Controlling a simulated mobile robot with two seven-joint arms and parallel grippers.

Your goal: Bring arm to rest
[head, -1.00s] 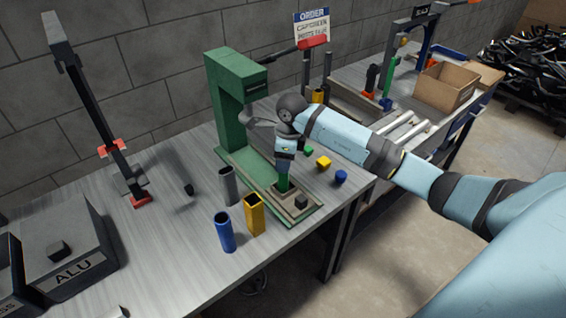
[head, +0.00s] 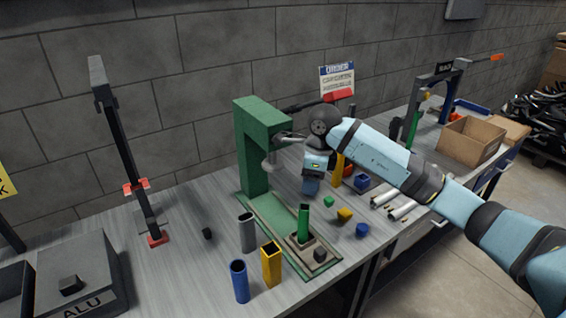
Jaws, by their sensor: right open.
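My right arm comes in from the right. Its right gripper (head: 311,187) points down above the bench, behind and apart from the green tube. The jaws are small in the head view; they are open, with nothing seen held. The green tube (head: 304,222) stands upright in the fixture on the base of the green press (head: 262,150). A small dark block (head: 320,254) sits on the same fixture in front of it. My left gripper is not in view.
Grey (head: 247,232), yellow (head: 271,264) and blue (head: 240,281) tubes stand left of the press base. Small green (head: 328,201), yellow (head: 344,215) and blue (head: 362,230) pieces lie to its right. A cardboard box (head: 470,143) stands further right. A dark ALU bin (head: 112,262) is at left.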

